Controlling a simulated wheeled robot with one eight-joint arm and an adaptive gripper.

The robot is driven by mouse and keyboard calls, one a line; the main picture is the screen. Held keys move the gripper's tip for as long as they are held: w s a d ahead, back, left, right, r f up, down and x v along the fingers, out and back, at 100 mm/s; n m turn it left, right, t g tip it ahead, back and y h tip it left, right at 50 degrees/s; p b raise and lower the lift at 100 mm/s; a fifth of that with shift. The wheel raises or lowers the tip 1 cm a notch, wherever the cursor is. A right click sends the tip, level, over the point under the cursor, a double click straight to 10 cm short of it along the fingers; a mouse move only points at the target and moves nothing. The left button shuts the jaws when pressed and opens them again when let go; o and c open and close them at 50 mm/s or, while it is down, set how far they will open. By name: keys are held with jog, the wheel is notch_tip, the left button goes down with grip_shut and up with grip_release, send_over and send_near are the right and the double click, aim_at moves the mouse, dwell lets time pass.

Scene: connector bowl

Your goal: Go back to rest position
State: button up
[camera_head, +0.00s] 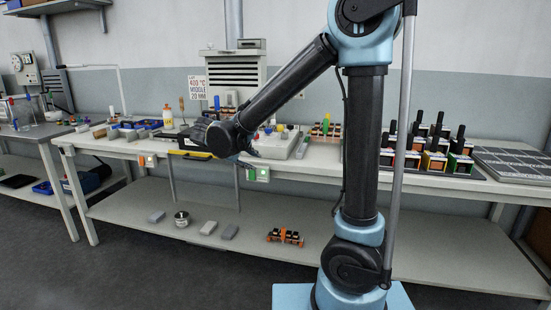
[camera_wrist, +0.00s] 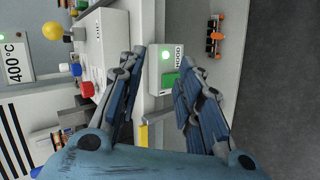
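My gripper (camera_head: 195,135) is stretched out over the front part of the white workbench, left of the middle in the head view. In the wrist view my gripper (camera_wrist: 163,72) has its two blue-and-black fingers spread apart with nothing held between them. Past the fingertips is a small switch box (camera_wrist: 164,60) marked HOOD, with a lit green lamp and a green button. A gap separates the fingers in the picture; whether either touches the box cannot be told.
The workbench (camera_head: 300,165) bears a grey device (camera_head: 280,145) and dark blocks with black handles (camera_head: 437,140). Dark floor in front is free.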

jog(key=s+d+f+m+g+y, duration=0.15)
jog(key=s+d, duration=0.25)
jog(key=d, duration=0.7)
jog(key=s+d+f+m+g, duration=0.1)
jog(key=s+d+m+g, duration=0.25)
jog(key=d, duration=0.75)
jog(key=s+d+f+m+y, duration=0.2)
jog(key=s+d+f, duration=0.1)
jog(key=s, duration=0.5)
jog(key=s+d+f+m+g+y, duration=0.1)
jog(key=s+d+f+m+y, duration=0.1)
jog(key=s+f, duration=0.4)
jog(key=shift+s+d+f+m+y, duration=0.35)
jog(key=shift+s+d+m, duration=0.45)
jog(key=shift+s, duration=0.8)
jog(key=shift+w+f, duration=0.15)
jog(key=shift+w, duration=0.25)
